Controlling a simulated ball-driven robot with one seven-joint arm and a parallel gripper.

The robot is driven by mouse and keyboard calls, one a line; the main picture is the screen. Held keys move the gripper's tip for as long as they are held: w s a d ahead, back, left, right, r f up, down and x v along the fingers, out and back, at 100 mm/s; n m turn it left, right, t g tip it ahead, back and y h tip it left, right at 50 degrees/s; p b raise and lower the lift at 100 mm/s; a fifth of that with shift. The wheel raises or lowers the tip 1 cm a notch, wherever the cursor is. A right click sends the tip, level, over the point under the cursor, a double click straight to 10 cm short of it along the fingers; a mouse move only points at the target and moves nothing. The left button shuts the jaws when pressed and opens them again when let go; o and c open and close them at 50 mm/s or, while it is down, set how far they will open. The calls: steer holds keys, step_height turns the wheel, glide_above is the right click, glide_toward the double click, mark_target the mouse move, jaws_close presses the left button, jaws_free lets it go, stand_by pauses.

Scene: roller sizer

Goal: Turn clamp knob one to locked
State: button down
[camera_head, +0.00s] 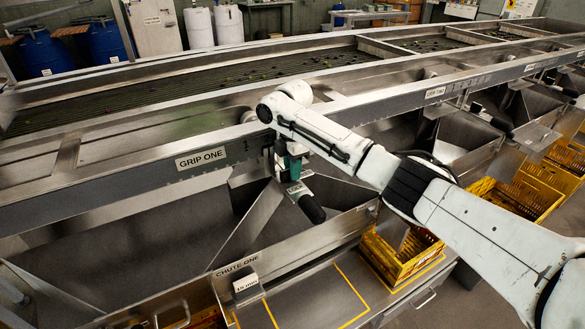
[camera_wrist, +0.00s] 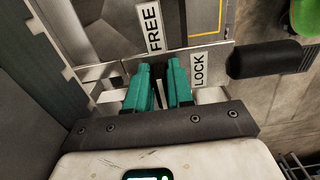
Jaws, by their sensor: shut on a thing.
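My gripper (camera_wrist: 160,82) has teal fingers standing close together in the wrist view, with a narrow gap between them. They are shut on clamp knob one, which is mostly hidden between and behind them. A FREE label (camera_wrist: 153,27) stands just above the fingers and a LOCK label (camera_wrist: 199,69) just to their right. I cannot tell which way the knob points. In the head view my gripper (camera_head: 293,165) reaches below the rail near the GRIP ONE sign (camera_head: 200,158); the knob itself is hidden there.
A black handle (camera_wrist: 272,58) sticks out right of the LOCK label; it also shows below my gripper in the head view (camera_head: 312,208). The long steel rail (camera_head: 110,189) runs above the chutes. A yellow crate (camera_head: 405,262) stands lower right.

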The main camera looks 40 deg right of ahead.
steer(key=shift+r+p, duration=0.15)
steer(key=shift+p, duration=0.3)
steer(key=m+p, duration=0.3)
steer(key=shift+s+a+r, duration=0.1)
steer(key=shift+s+a, duration=0.05)
steer(key=shift+s, duration=0.05)
steer(key=m+p, duration=0.5)
steer(key=shift+s+a, duration=0.2)
steer(key=shift+a, duration=0.05)
steer(key=m+p, duration=0.1)
steer(key=m, duration=0.1)
steer(key=m+p, duration=0.1)
steer(key=m, duration=0.1)
steer(key=m+p, duration=0.1)
steer(key=shift+s+a+m, duration=0.1)
steer(key=shift+a+m, duration=0.2)
steer(key=shift+m, duration=0.1)
steer(key=shift+a+m+p, duration=0.2)
steer(key=shift+m+p, duration=0.35)
steer(key=shift+m, duration=1.45)
steer(key=c, duration=1.1)
jaws_free()
steer(key=shift+f, duration=0.2)
step_height(320, 180, up, 11)
steer(key=shift+f+b, duration=0.1)
steer(key=shift+b, duration=0.25)
